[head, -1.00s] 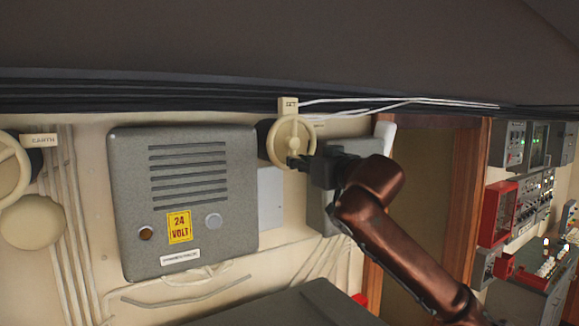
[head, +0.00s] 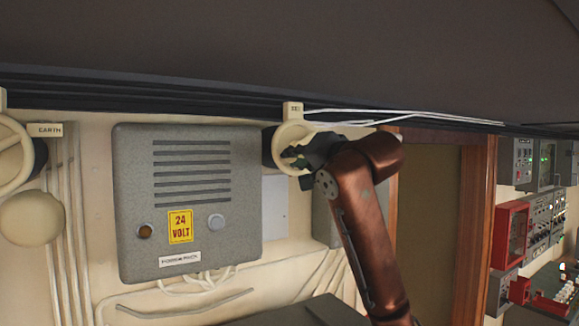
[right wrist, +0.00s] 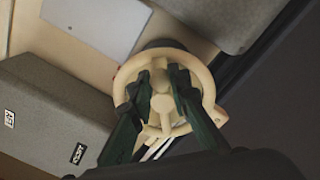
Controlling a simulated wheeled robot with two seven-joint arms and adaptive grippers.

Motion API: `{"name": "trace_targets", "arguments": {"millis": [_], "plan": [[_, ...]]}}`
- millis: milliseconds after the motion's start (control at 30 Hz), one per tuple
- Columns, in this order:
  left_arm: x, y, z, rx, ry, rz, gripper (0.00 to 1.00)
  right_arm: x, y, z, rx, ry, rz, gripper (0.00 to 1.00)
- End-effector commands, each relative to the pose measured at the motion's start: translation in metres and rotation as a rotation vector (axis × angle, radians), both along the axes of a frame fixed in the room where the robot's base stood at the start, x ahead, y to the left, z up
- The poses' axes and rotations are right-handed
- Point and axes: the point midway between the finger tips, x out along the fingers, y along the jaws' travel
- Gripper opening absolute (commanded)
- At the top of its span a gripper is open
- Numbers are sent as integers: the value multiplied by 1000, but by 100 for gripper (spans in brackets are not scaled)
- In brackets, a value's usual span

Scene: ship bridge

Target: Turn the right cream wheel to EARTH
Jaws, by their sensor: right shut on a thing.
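The right cream wheel (head: 282,140) is mounted on the wall right of the grey box, with a small lettered cream tag (head: 293,108) above it, too blurred to read surely. My right gripper (head: 296,160) is at the wheel's face and hides part of its middle and right side. In the right wrist view the cream wheel (right wrist: 166,54) faces me, and the fingers of my right gripper (right wrist: 162,86) lie on both sides of its middle bar, shut on it. My left gripper is not in view.
A grey 24 VOLT box (head: 190,235) is left of the wheel. Another cream wheel (head: 12,185) with an EARTH plate (head: 45,130) is at far left. White cables (head: 400,116) run right from above the wheel. A doorway (head: 428,215) and red-framed equipment (head: 512,240) are at right.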

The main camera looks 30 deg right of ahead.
Motion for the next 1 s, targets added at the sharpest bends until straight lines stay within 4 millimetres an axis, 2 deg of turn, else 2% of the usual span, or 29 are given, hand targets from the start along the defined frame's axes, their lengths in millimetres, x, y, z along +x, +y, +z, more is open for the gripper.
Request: {"name": "trace_targets", "arguments": {"millis": [133,333,533,867,900,1000], "plan": [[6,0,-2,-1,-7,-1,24,0,2,3,77,4,0,0],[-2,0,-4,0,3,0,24,0,4,5,137,7,0,0],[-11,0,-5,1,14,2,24,0,4,7,158,8,0,0],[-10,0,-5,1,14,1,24,-1,4,8,160,6,0,0],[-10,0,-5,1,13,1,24,-1,4,8,160,6,0,19],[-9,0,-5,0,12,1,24,-1,4,7,159,6,1,26]]}}
